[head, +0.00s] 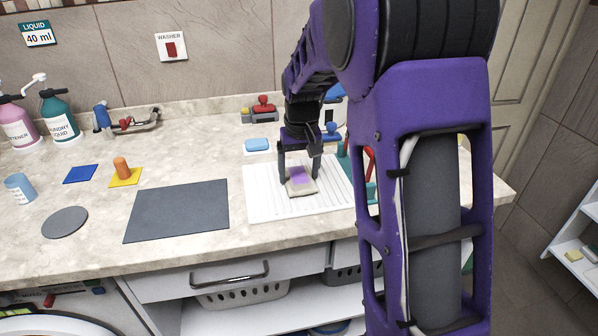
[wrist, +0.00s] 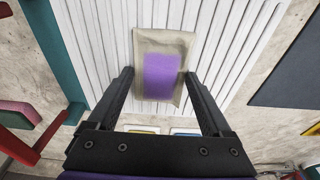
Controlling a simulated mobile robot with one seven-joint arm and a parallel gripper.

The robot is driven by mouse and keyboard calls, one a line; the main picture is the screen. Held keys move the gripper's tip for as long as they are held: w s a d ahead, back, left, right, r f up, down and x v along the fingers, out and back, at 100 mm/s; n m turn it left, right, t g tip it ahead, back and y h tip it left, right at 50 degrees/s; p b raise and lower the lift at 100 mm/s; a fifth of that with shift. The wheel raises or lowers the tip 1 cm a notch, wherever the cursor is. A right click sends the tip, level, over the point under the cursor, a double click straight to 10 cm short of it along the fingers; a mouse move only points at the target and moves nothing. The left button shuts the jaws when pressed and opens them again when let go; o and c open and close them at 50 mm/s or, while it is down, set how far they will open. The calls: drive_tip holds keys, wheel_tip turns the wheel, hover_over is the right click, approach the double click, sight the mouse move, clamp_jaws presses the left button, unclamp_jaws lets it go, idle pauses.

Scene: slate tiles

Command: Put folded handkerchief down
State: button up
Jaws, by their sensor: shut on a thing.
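The folded handkerchief (head: 302,189) is a small beige pad with a purple band across it. It is between the fingers of my gripper (head: 299,178), over the white ribbed board (head: 263,207) on the counter. In the wrist view the handkerchief (wrist: 160,103) spans the space between the two black fingertips of my gripper (wrist: 160,76), with the white ribs behind it. My gripper is shut on it, pointing down. I cannot tell whether its underside touches the board.
A dark grey mat (head: 178,211) lies left of the board. A blue sponge-like block (head: 257,145) is behind it. A teal and red rack (head: 369,165) stands close on the right, partly hidden by my arm. An orange peg on a yellow square (head: 124,175) is farther left.

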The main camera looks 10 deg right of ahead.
sight(300, 181)
drive_tip(key=shift+f, duration=0.1)
drive_tip(key=o, duration=1.3)
drive_tip(key=shift+c, duration=0.2)
wheel_tip(300, 181, up, 12)
drive_tip(key=s+p, duration=0.1)
drive_tip(key=p, duration=0.1)
drive_tip(key=shift+s, duration=0.4)
